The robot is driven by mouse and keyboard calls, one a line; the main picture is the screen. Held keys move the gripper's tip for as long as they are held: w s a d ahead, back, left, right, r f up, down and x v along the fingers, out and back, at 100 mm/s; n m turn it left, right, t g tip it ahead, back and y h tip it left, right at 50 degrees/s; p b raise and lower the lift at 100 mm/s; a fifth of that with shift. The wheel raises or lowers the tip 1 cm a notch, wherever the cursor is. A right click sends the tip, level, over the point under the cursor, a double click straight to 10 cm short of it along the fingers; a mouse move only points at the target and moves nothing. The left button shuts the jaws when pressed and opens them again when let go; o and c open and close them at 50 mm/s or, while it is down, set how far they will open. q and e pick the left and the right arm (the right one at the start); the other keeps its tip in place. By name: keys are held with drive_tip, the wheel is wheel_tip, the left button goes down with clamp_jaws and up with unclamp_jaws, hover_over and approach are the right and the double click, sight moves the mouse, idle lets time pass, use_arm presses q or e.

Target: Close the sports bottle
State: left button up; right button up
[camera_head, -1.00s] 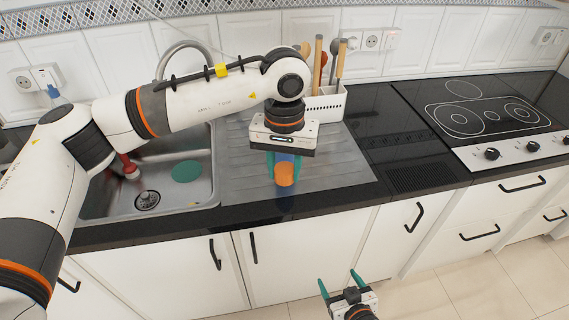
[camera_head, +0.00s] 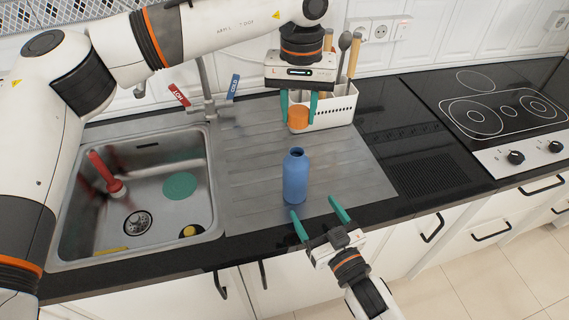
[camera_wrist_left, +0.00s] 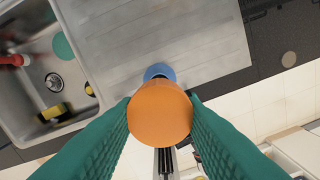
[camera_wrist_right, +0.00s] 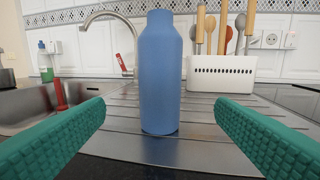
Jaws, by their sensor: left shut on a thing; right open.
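A blue bottle (camera_head: 295,178) stands upright and open on the steel draining board near its front edge. It also shows in the right wrist view (camera_wrist_right: 160,72), between and beyond the fingers. My left gripper (camera_head: 299,112) is shut on an orange cap (camera_head: 298,117) and holds it in the air above the bottle. In the left wrist view the cap (camera_wrist_left: 160,112) hides most of the bottle; a blue part (camera_wrist_left: 159,71) shows past it. My right gripper (camera_head: 320,218) is open and empty, in front of the bottle, fingers pointing at it and not touching.
A sink (camera_head: 135,225) with a red-handled plunger (camera_head: 103,173) lies to the left. A white utensil holder (camera_head: 335,108) stands behind the bottle. A hob (camera_head: 500,115) is at the right. The draining board around the bottle is clear.

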use_arm(q)
drive_tip(key=shift+w+a, duration=0.15)
drive_tip(key=shift+w, duration=0.15)
use_arm(e)
drive_tip(key=shift+w+a, duration=0.2)
drive_tip(key=shift+w, duration=0.15)
use_arm(q)
drive_tip(key=shift+s+d+r, duration=0.25)
drive_tip(key=shift+s+d, duration=0.05)
drive_tip(key=shift+s, duration=0.2)
use_arm(e)
drive_tip(key=shift+s+d+r, duration=0.15)
drive_tip(key=shift+s+d, duration=0.05)
drive_tip(key=shift+s, duration=0.2)
use_arm(q)
drive_tip(key=shift+w+a+f, duration=0.1)
drive_tip(key=shift+w+a, duration=0.05)
drive_tip(key=shift+w, duration=0.05)
use_arm(e)
drive_tip(key=x, duration=1.2)
drive_tip(key=shift+w, duration=0.15)
drive_tip(key=shift+c, duration=0.5)
drive_tip(key=c, duration=1.4)
use_arm(q)
hover_over(297, 153)
drive_tip(key=shift+f, duration=2.5)
drive_tip(key=shift+f, duration=0.85)
drive_tip(key=shift+f, duration=0.6)
